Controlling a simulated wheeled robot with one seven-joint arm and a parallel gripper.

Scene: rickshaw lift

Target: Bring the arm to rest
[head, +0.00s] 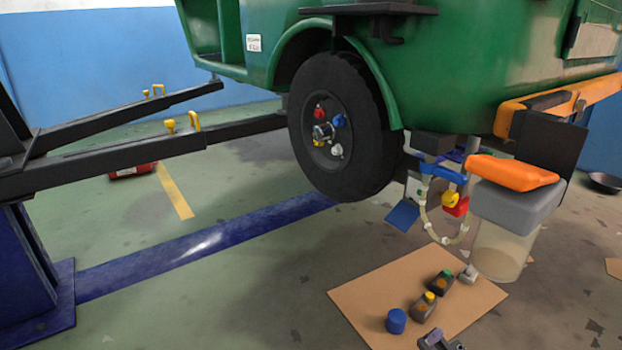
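A dark grey piece that looks like my gripper (440,341) shows at the bottom edge, over the near edge of the cardboard sheet (370,292). Most of it is cut off by the frame. I cannot make out whether its fingers are apart or together, or whether anything is between them. The rest of my arm is not clearly in view.
A green rickshaw with a black wheel (338,126) stands above the floor by dark lift arms (150,155). Small bottles (424,306) and a blue cap (396,321) sit on the cardboard. A clear container (500,250) with grey and orange pieces on top stands right.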

